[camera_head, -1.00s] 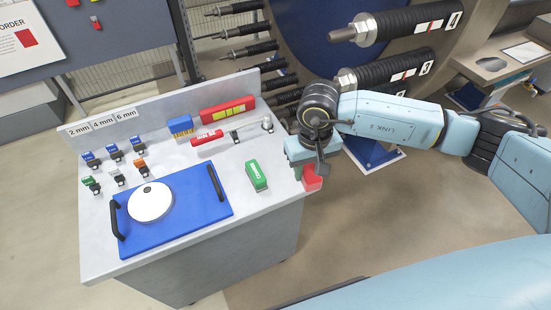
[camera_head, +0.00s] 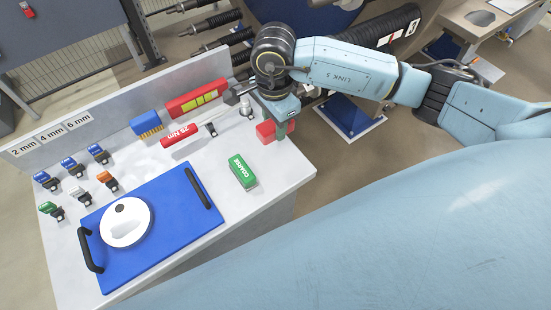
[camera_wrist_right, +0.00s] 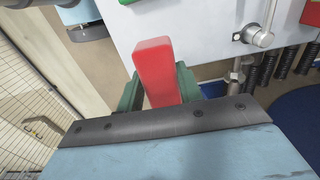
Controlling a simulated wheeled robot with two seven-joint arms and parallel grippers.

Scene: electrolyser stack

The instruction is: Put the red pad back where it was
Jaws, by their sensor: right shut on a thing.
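My right gripper (camera_head: 280,128) is shut on the red pad (camera_head: 266,132) at the back right of the bench top (camera_head: 280,178). In the right wrist view the red pad (camera_wrist_right: 155,72) stands out between the green fingers (camera_wrist_right: 160,92), its far end in front of the pale bench top (camera_wrist_right: 200,28). I cannot tell whether it touches the bench. The green pad marked COARSE (camera_head: 242,171) lies on the bench, in front and to the left of the red one. My left gripper is not in view.
A red torque tool (camera_head: 181,135), a blue brush (camera_head: 146,123) and a red case with yellow windows (camera_head: 197,98) lie along the back panel. A blue board (camera_head: 165,215) with a white disc (camera_head: 126,222) fills the front left. Bench room between the green pad and right edge is clear.

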